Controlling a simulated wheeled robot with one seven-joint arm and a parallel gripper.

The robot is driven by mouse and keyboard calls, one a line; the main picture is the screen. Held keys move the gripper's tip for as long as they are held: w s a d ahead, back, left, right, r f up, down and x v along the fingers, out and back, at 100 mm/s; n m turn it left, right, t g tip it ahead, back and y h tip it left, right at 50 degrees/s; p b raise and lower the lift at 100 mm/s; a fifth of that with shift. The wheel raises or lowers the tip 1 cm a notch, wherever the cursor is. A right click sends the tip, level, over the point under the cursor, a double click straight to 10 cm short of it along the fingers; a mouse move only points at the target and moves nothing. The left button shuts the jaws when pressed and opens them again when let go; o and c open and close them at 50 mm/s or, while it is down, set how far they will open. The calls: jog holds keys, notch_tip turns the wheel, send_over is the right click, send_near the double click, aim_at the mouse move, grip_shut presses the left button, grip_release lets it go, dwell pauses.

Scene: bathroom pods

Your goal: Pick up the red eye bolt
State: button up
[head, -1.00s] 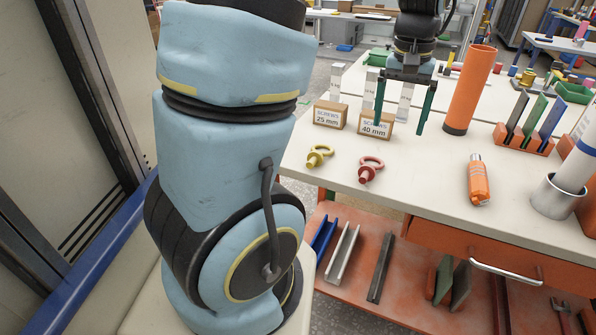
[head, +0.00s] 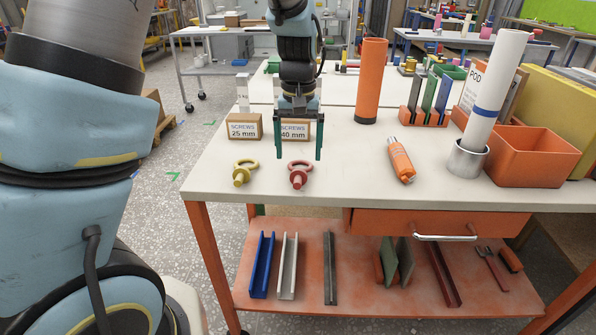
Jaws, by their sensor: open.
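The red eye bolt (head: 299,174) lies on the white workbench (head: 350,185) near its front edge, its ring toward the back. A yellow eye bolt (head: 243,172) lies just to its left. My gripper (head: 298,158) points down with its two dark green fingers apart, empty. In the picture the fingertips are just above and to either side of the red eye bolt. The gripper overlaps the 40 mm screws box (head: 293,131) behind it. I cannot tell the exact height of the fingertips above the bench.
A 25 mm screws box (head: 243,127) stands left of the gripper. An orange bin (head: 530,160) is farther right. The bench between bolt and bottle is clear.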

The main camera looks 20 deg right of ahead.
aim_at(300, 162)
jog(key=shift+s+d+f, duration=0.1)
jog(key=shift+s+f, duration=0.05)
jog(key=shift+f, duration=1.7)
grip_shut()
